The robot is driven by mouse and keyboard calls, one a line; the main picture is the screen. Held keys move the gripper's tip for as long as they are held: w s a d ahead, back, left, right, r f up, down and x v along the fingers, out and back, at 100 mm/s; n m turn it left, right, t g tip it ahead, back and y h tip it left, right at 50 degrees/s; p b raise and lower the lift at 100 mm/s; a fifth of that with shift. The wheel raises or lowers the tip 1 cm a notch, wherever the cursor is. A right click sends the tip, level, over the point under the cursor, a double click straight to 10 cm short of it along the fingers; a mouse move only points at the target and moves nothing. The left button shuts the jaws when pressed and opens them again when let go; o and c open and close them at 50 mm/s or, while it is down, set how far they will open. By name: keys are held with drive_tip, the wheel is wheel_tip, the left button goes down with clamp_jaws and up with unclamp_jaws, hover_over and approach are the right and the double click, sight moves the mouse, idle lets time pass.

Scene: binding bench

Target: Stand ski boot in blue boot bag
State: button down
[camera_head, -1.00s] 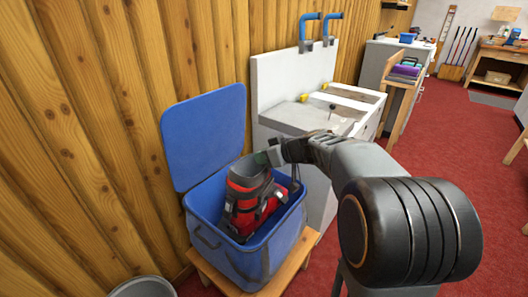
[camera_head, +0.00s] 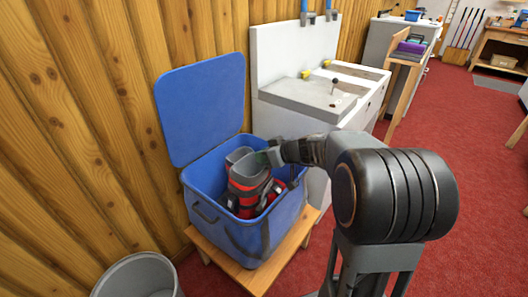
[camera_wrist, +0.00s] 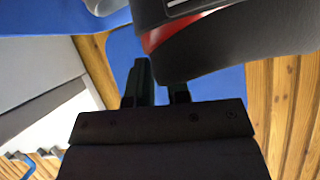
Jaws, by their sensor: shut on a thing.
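The ski boot (camera_head: 246,184), red with a grey cuff and dark buckles, is inside the open blue boot bag (camera_head: 208,222). Its cuff points up and stands above the bag's front rim. Its lower part is hidden by the bag wall, so I cannot tell whether it touches the bottom. My gripper (camera_head: 268,157) is shut on the boot at the right side of its cuff. In the wrist view, the boot's dark grey and red shell (camera_wrist: 235,40) is close by the gripper fingers (camera_wrist: 160,88), with the blue bag behind.
The bag stands on a wooden stool (camera_head: 200,247), its lid (camera_head: 203,105) raised against the plank wall. A grey bin (camera_head: 140,278) stands in front at left. A white sink unit (camera_head: 312,95) is close behind at right. Red floor is open further right.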

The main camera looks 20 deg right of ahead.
drive_tip(key=shift+f+b, duration=2.55)
drive_tip(key=shift+b, duration=0.55)
drive_tip(key=shift+f+b, duration=0.65)
drive_tip(key=shift+f, duration=1.8)
drive_tip(key=c, duration=1.1)
unclamp_jaws()
drive_tip(key=shift+f, duration=0.1)
drive_tip(key=shift+o, duration=0.5)
drive_tip(key=shift+f, duration=0.15)
